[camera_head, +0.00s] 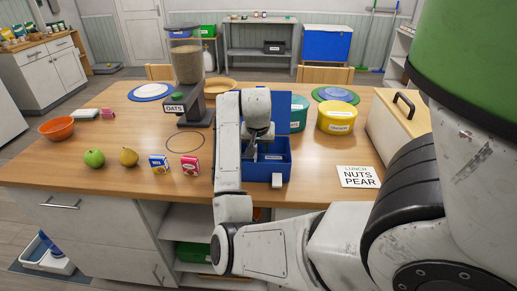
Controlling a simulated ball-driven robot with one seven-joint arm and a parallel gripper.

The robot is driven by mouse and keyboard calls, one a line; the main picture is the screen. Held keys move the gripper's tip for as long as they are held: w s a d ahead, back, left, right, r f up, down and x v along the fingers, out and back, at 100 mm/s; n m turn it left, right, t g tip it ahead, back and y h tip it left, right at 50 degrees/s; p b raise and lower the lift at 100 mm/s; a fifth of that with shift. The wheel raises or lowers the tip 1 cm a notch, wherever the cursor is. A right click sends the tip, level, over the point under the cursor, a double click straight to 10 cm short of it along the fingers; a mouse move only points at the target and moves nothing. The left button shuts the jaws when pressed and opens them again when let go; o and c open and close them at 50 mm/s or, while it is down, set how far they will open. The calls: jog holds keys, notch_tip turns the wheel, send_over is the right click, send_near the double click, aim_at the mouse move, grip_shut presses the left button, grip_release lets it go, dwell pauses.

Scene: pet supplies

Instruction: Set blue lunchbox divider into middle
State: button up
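The blue lunchbox (284,168) stands open on the wooden table, with its blue lid (281,108) raised at the back and a pale latch on its front. My gripper (258,147) points down over the left part of the lunchbox, its fingertips at or below the rim level. The arm and the gripper body cover much of the box's left side and inside. I cannot clearly make out a separate divider, nor whether the fingers are shut on anything.
A yellow tub (336,123), a teal tub (299,112) and an oats dispenser (187,66) stand behind.

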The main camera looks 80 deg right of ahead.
jog(key=v, duration=0.9)
jog(key=shift+r, duration=0.35)
